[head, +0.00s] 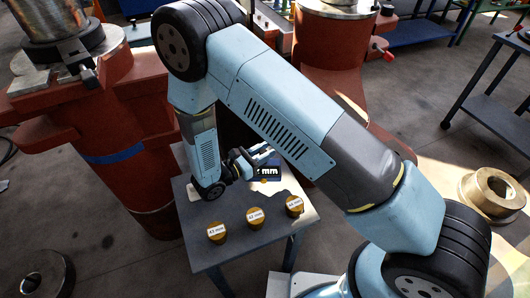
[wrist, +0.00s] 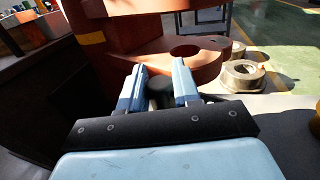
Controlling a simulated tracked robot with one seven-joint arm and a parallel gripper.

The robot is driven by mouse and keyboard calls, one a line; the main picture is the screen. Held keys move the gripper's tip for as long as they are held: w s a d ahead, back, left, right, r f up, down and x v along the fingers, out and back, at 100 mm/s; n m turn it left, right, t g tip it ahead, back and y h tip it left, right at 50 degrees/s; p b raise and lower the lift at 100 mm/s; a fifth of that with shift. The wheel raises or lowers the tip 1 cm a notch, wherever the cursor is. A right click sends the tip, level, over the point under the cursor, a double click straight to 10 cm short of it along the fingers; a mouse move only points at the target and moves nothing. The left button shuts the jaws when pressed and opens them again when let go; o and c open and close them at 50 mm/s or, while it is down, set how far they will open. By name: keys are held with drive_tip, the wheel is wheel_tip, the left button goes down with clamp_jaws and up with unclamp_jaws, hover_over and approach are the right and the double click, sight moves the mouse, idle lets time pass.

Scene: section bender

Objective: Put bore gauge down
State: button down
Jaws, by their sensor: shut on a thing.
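My gripper (head: 246,161) reaches over the back of a small grey table (head: 212,258), beside a dark block marked "mm" (head: 268,172). In the wrist view its two pale blue fingers (wrist: 158,76) are closed around a dark, rounded thing (wrist: 158,97), which I take to be the bore gauge. Its lower part is hidden behind the gripper body. I cannot tell whether the gauge touches the tabletop. Whether the "mm" block is part of the gauge is also unclear.
Three brass-coloured pieces with mm labels stand along the table's front: left (head: 217,232), middle (head: 255,218) and right (head: 294,206). A red-brown machine (head: 125,130) stands close behind and left. A brass ring (head: 494,192) lies on a surface at right.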

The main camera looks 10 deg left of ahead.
drive_tip(key=shift+f, duration=0.25)
drive_tip(key=c, duration=0.8)
unclamp_jaws()
drive_tip(key=shift+r, duration=0.1)
drive_tip(key=v, duration=1.2)
drive_tip(key=shift+r, duration=0.1)
